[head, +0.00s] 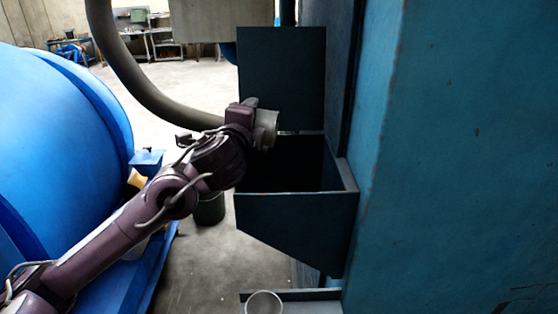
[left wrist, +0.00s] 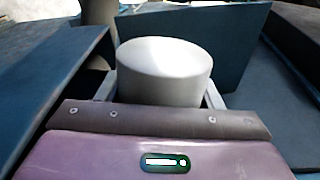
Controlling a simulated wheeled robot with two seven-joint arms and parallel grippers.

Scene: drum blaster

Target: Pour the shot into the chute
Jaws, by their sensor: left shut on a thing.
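The chute (head: 295,222) is a dark blue open-topped hopper on the side of the blue machine, with a dark inside. My left gripper (head: 258,120) is shut on a grey cup (head: 267,130), above the chute's far left part. The cup looks tilted over on its side in the head view. In the left wrist view the cup (left wrist: 165,75) sits between the two fingers of the gripper (left wrist: 160,92), with a smooth, pale round end showing. I see no shot; the cup's inside is hidden. My right gripper is out of view.
A dark upright panel (head: 281,80) stands behind the chute opening. The machine's blue wall (head: 460,160) fills the right. A second round container (head: 264,303) stands on a ledge below. A thick grey hose (head: 140,85) hangs behind my arm, and a large blue drum (head: 55,140) is at left.

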